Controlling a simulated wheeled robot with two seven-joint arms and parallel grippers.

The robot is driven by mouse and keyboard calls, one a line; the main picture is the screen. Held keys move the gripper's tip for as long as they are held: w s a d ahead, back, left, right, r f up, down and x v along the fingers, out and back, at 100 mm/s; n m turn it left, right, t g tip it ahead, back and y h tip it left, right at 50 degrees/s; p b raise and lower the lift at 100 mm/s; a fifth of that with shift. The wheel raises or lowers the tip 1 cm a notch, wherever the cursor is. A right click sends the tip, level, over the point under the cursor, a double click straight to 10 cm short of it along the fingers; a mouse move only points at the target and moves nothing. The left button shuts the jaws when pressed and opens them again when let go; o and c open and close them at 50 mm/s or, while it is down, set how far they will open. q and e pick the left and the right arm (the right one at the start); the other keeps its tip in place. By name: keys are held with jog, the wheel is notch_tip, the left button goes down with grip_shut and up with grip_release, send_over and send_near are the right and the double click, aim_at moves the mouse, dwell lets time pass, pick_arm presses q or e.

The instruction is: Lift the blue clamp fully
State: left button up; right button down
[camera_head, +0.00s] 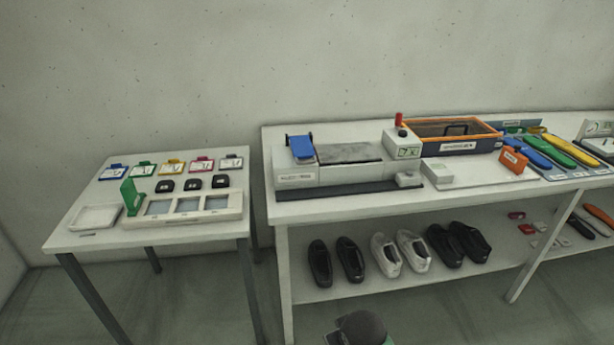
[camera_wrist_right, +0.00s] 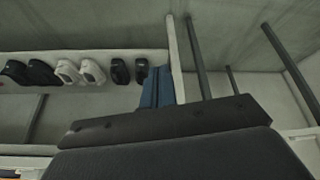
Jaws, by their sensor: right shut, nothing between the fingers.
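The blue clamp (camera_head: 301,147) sits on the left end of the grey-white machine (camera_head: 296,177) on the long table. It looks like a small blue plate, tilted, with dark parts at its sides. My right gripper (camera_wrist_right: 156,84) shows in the right wrist view as two dark blue fingers, shut together with nothing between them. It is away from the clamp, and the clamp cannot be made out in that view. A dark rounded part of mine shows at the bottom of the head view. My left gripper is not in view.
An orange-rimmed bin (camera_head: 457,137) and a box with a red-topped post (camera_head: 402,143) stand right of the clamp. Several shoes (camera_head: 385,255) sit on the shelf below. A smaller table (camera_head: 75,239) with coloured cards stands at left, across a narrow gap.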

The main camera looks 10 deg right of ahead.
jog(key=w+d+r+n+t+h+b, duration=0.1)
jog(key=w+d+r+n+t+h, duration=0.15)
jog(key=w+r, duration=0.55)
jog(key=w+d+r+n+t+h, duration=0.2)
jog(key=w+r+t+h, duration=0.15)
jog(key=w, duration=0.75)
jog(key=w+d+r+n+t+h+b, duration=0.1)
jog(key=w+d+r+n+t+h, duration=0.3)
jog(key=w, duration=0.6)
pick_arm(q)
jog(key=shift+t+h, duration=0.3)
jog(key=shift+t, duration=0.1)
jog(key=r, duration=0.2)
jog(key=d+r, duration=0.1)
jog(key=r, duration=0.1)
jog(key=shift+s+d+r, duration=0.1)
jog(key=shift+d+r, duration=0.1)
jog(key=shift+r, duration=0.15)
pick_arm(e)
jog(key=w+a+r+n+t+y, duration=0.1)
jog(key=w+a+n+t+y, duration=0.1)
jog(key=n, duration=1)
jog(key=w+a+r+n+t+y, duration=0.1)
jog(key=a+n+t+y, duration=0.4)
jog(key=n, duration=0.7)
jog(key=w+a+y, duration=0.1)
jog(key=a+y, duration=0.1)
jog(key=a, duration=0.1)
jog(key=shift+a+r+t, duration=0.3)
jog(key=shift+a+r, duration=0.05)
